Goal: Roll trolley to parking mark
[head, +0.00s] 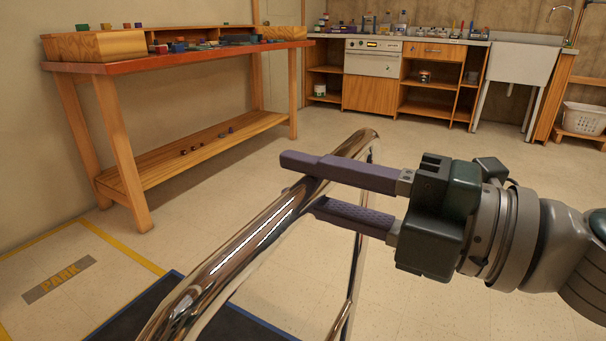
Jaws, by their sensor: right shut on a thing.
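The trolley has a shiny chrome handle bar (245,245) running from the lower left up to the centre, and a dark blue deck (245,326) low down, mostly cut off by the frame. My right gripper (312,184) is shut on the handle, its two purple fingers on either side of the bar. The parking mark is a yellow-lined area on the floor at the lower left, with a grey PARK label (59,280) inside it. The trolley deck lies to the right of the label, near the yellow line (125,248). My left gripper is not in view.
A wooden workbench (125,160) with small items stands along the left wall, close behind the marked area. Counters with an oven (373,58), a white sink (522,63) and a white basket (584,118) line the back. The tiled floor between is clear.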

